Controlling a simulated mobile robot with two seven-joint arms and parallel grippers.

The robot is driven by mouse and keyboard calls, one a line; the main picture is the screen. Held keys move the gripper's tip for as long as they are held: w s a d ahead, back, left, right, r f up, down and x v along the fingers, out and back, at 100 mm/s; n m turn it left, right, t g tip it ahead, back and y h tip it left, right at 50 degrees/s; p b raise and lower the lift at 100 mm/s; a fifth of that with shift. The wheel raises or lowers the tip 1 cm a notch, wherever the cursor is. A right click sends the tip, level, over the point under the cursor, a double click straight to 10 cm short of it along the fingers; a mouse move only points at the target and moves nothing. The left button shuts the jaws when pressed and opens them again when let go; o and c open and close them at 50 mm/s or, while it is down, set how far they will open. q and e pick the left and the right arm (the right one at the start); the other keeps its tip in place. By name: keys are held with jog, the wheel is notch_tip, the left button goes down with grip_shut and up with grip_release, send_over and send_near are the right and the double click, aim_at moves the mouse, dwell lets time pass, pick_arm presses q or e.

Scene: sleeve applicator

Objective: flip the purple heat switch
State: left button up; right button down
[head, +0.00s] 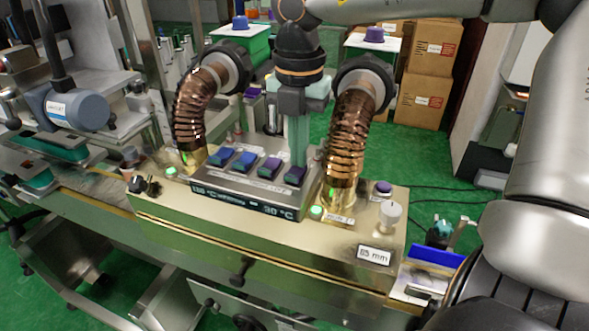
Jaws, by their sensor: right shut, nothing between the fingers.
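A sloped grey control panel (240,187) on the machine carries a row of several rocker switches. Two on the left look blue (245,160); two on the right look purple, one inner (270,167) and one at the right end (295,175). Their labels are too small to read, so I cannot tell which one is for heat. My right gripper (298,164) points down, shut and empty, with its pale green fingertips just above or touching the right-end purple switch. Contact is not clear. My left gripper is not in view.
Ribbed copper hoses (347,140) and (190,108) rise on both sides of the panel, close to my right gripper. A display (240,203) with °C readings runs along the panel's front. A round purple button (383,188) and white knob (390,213) stand right.

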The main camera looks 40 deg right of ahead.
notch_tip(320, 180, up, 7)
jog(key=p, duration=0.4)
jog(key=shift+f, duration=0.15)
dwell(0.6)
